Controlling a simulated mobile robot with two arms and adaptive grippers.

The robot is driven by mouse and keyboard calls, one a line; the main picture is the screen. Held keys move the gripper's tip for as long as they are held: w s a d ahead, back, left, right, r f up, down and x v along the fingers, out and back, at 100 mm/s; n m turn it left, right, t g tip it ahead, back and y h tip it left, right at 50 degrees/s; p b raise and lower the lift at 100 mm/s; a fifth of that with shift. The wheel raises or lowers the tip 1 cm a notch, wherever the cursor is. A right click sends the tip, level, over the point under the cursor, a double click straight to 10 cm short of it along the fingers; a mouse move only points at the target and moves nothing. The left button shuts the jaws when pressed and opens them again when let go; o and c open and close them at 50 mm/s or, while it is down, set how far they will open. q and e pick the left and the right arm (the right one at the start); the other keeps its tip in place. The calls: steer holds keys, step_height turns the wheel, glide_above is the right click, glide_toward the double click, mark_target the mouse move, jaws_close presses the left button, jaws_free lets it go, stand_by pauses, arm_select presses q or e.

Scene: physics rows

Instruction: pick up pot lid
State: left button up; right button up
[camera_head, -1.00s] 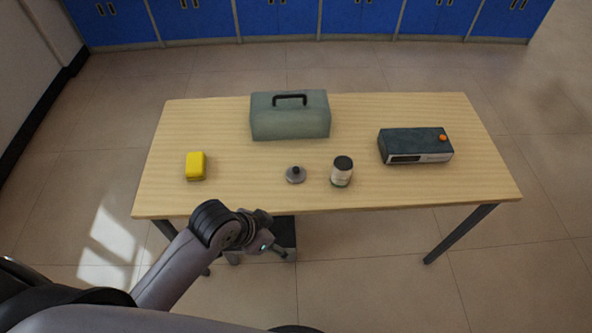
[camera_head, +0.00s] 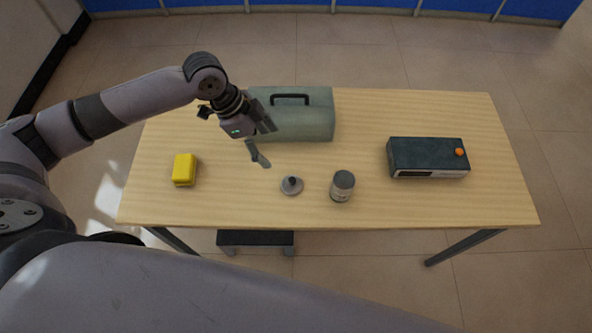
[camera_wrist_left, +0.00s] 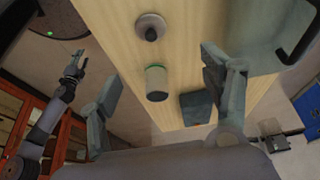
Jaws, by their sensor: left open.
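The pot lid (camera_head: 291,186) is a small grey disc with a dark knob. It lies on the wooden table (camera_head: 440,205) near the front middle, beside a jar. My left gripper (camera_head: 262,162) is above the table, up and to the left of the lid in the head view, and holds nothing. In the left wrist view the lid (camera_wrist_left: 151,27) shows at the top, beyond the two spread fingers (camera_wrist_left: 165,85). The lid is apart from both fingers. My right gripper is not in the head view; an arm at the left edge of the wrist view ends in a gripper (camera_wrist_left: 72,72), small and unclear.
A jar (camera_head: 342,187) stands just right of the lid. A grey-green toolbox (camera_head: 300,122) with a black handle stands behind it, close to my left gripper. A yellow block (camera_head: 184,169) is at left, a dark box device (camera_head: 428,158) at right. A low stool (camera_head: 256,239) is under the table's front.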

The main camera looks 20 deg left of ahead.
mark_target(291, 180)
arm_select(q)
steer(key=x, duration=0.3)
steer(key=p+x, duration=0.1)
steer(key=x, duration=0.3)
steer(key=s+x, duration=0.1)
steer(key=x, duration=0.3)
steer(key=shift+d, duration=0.25)
steer(key=shift+d+f+p, duration=0.1)
steer(key=shift+f+p, duration=0.2)
steer(key=shift+p, duration=0.05)
steer(key=x, duration=0.2)
steer(key=p+x, duration=0.1)
steer(key=shift+s+d+f, duration=0.1)
steer(key=shift+s+f, duration=0.15)
steer(key=shift+f, duration=0.05)
steer(key=shift+d+f, duration=0.2)
steer(key=shift+f, duration=0.3)
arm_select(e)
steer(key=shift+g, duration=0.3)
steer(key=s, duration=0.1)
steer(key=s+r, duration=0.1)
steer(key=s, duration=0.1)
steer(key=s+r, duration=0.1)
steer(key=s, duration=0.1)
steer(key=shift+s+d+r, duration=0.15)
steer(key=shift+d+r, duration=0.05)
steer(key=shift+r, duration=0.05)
arm_select(q)
steer(key=shift+c, duration=0.3)
